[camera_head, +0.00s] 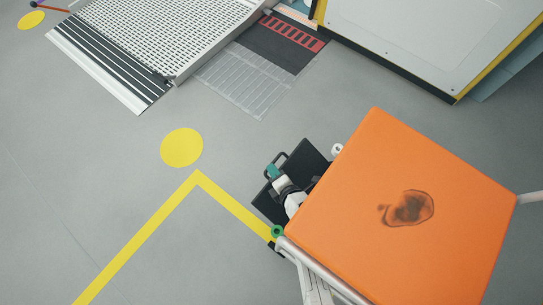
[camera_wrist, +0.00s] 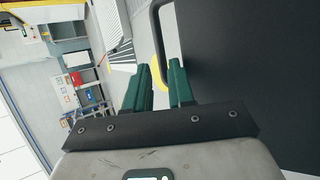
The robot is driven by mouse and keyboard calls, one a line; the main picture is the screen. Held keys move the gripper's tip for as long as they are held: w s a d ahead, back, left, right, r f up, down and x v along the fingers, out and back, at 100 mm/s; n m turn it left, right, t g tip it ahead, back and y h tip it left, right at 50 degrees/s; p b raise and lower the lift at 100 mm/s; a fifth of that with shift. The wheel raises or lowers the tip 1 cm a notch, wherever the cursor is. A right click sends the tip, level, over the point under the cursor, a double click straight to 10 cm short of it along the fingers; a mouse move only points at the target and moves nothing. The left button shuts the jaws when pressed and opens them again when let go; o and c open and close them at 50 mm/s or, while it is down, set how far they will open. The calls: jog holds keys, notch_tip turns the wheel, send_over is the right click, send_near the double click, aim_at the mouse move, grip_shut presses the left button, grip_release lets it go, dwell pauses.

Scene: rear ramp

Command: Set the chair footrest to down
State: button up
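The chair's orange seat (camera_head: 440,180) fills the lower right of the head view, with a dark smudge on it. The black footrest plate (camera_head: 308,160) sticks out from the seat's left side, partly covered by the seat and my arm. In the wrist view a large black panel (camera_wrist: 250,70), likely the footrest, fills the right side, with a black loop handle (camera_wrist: 155,28) along its left edge. My gripper (camera_wrist: 160,70) has its green fingers a narrow gap apart, with the handle bar running down toward that gap. Whether they press on the bar is unclear. My gripper also shows in the head view (camera_head: 272,172) beside the footrest.
A perforated ramp (camera_head: 165,35) and a striped floor plate (camera_head: 245,80) lie at the top. A white, yellow-edged panel (camera_head: 440,40) stands at upper right. Yellow tape (camera_head: 140,245) and a yellow dot (camera_head: 182,147) mark the floor, which is clear at left.

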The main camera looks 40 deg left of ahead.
jog(key=p+v, duration=0.2)
jog(key=v, duration=0.2)
jog(key=shift+d+p, duration=0.4)
jog(key=shift+d, duration=0.1)
jog(key=shift+s+d, duration=0.15)
jog(key=shift+d, duration=0.15)
